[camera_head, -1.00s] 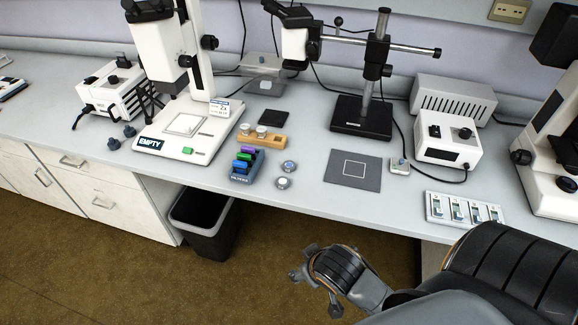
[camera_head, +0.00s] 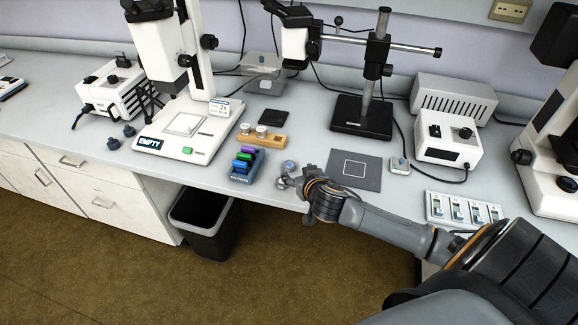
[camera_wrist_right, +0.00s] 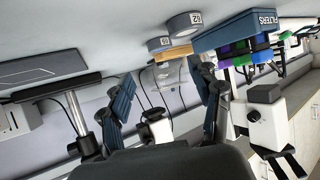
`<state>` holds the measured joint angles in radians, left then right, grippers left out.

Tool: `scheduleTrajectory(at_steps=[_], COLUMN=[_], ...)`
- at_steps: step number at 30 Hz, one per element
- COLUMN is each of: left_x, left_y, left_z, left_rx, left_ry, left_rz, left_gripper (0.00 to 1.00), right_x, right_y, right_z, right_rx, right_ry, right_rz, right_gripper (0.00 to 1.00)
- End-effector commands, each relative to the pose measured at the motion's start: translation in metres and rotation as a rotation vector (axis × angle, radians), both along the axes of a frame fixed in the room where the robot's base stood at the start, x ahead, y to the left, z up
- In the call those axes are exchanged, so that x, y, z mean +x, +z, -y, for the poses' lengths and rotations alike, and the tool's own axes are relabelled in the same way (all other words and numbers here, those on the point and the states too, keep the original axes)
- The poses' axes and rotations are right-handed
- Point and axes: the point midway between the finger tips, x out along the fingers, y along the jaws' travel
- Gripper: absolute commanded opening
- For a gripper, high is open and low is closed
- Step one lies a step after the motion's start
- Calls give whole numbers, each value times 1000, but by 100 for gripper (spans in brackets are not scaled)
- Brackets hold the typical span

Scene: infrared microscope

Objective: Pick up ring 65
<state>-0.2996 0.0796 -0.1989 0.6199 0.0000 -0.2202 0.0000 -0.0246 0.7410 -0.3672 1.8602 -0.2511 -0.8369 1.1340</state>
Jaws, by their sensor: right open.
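Two small round rings with grey sides stand on the bench right of the filter block. In the right wrist view, which is turned over, the nearer ring (camera_wrist_right: 180,25) and the farther ring (camera_wrist_right: 157,44) both show, each with a white label. I cannot surely read which is 65. My right gripper (camera_wrist_right: 160,95) is open and empty, its fingers spread, with the rings beyond the tips. My left gripper is not in view.
The blue filter block (camera_head: 244,176) with coloured filters stands just left of the rings. A wooden holder (camera_head: 262,140) is behind it, and a dark mat (camera_head: 356,170) lies to the right. The white microscope base (camera_head: 165,147) is farther left.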

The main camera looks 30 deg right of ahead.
Motion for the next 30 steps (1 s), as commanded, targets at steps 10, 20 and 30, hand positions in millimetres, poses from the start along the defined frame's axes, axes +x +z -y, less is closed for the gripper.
scheduleTrajectory(at_steps=[10,20,30], left_x=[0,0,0], left_y=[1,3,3], left_z=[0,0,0], left_rx=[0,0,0], left_ry=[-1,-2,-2], left_rz=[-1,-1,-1], left_gripper=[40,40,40], right_x=[26,58,59], right_y=[-15,-37,-38], right_z=[7,14,14], right_rx=[-1,0,0], right_ry=[0,1,1], right_rz=[-1,-2,-3], right_gripper=[63,63,49])
